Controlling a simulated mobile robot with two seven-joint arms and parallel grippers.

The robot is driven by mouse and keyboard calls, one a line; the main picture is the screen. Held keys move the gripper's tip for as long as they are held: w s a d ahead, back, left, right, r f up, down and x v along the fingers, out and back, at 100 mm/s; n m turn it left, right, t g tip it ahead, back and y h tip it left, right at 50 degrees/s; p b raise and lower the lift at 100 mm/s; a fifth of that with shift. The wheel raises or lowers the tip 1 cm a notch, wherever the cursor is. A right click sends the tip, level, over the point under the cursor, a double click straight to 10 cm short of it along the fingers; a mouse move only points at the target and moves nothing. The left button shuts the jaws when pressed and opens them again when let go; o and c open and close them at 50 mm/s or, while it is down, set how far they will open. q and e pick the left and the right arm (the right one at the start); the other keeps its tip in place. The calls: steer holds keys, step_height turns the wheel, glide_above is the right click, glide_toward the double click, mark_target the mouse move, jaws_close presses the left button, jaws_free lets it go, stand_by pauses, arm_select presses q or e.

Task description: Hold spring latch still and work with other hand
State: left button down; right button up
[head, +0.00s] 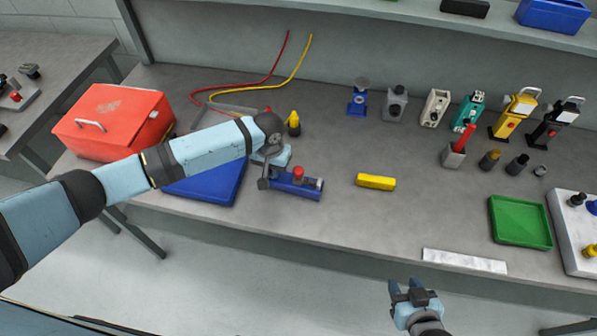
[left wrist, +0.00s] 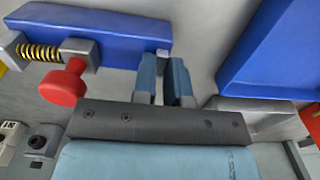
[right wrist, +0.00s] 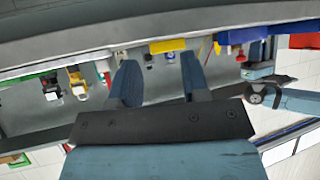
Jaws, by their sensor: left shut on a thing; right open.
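The spring latch (head: 300,189) is a blue bar with a red knob and a grey end, lying on the bench left of centre. In the left wrist view the latch (left wrist: 100,30) shows its brass spring and red knob. My left gripper (head: 268,180) is shut on the bar's left end, away from the knob; its fingers (left wrist: 164,75) partly hide that end. My right gripper (head: 407,287) is open and empty, in front of the bench edge and well apart from the latch. Its spread fingers also show in the right wrist view (right wrist: 160,78).
A blue tray (head: 215,185) lies left of the latch, under my left arm, near a red toolbox (head: 115,118). A yellow block (head: 375,182) lies to the right. A white strip (head: 464,262) and green tray (head: 520,222) are further right. Bench between latch and block is clear.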

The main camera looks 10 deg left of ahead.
steer(key=c, duration=0.3)
steer(key=shift+w+a, duration=0.15)
steer(key=shift+w, duration=0.15)
steer(key=c, duration=0.4)
steer(key=w+a+r+m+g+y, duration=0.1)
steer(key=w+a, duration=0.1)
steer(key=w, duration=0.1)
steer(key=w+a+r+m+y, duration=0.1)
steer(key=w+a, duration=0.1)
steer(key=w, duration=0.2)
steer(key=w+a+r+m+g+y, duration=0.1)
steer(key=w+a+m, duration=0.1)
steer(key=w, duration=0.2)
steer(key=shift+w+a+g, duration=0.1)
steer(key=shift+a+g, duration=0.15)
steer(key=shift+g, duration=0.05)
jaws_close()
steer(key=w+a+r+m+g+y, duration=0.2)
steer(key=w+a+r+g+y, duration=0.2)
steer(key=w+a+r, duration=0.3)
steer(key=shift+w+r+g, duration=0.5)
steer(key=shift+r+g, duration=0.3)
steer(key=shift+r, duration=0.7)
